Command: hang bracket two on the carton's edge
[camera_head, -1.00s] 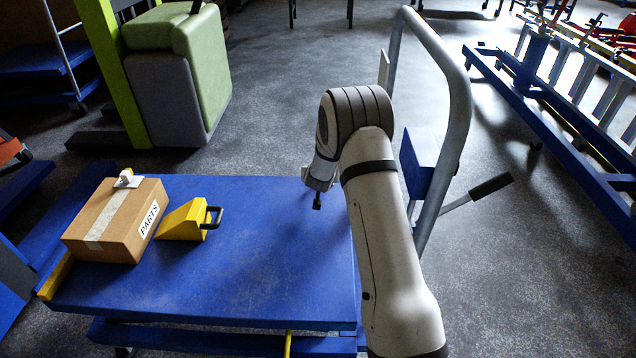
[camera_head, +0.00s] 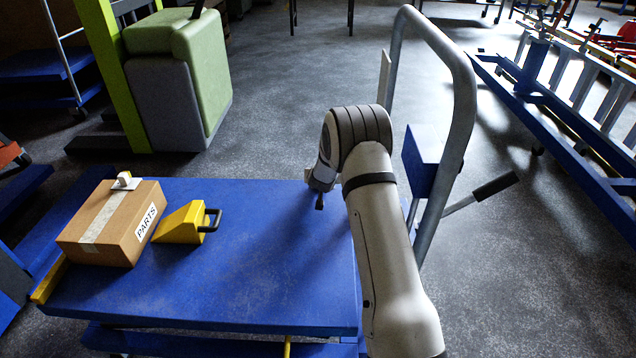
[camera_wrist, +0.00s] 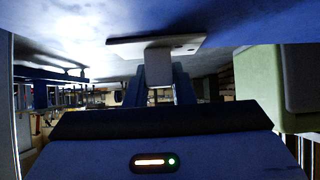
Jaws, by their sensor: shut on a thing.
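A brown carton (camera_head: 113,225) marked PARTS, with pale tape, sits on the left of the blue platform (camera_head: 265,285). A small white bracket (camera_head: 124,181) is at the carton's far top edge. My gripper (camera_head: 319,200) is above the platform's right part, well to the right of the carton and apart from it. In the wrist view my gripper (camera_wrist: 159,75) is shut on a pale bracket (camera_wrist: 130,47), with a flat plate and a block between the fingers. Which bracket is number two cannot be read.
A yellow wedge (camera_head: 180,224) with a black handle stands just right of the carton. A grey tubular handle (camera_head: 463,110) rises to the right of my arm. The platform between wedge and gripper is clear. A green-topped cabinet (camera_head: 185,90) stands behind.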

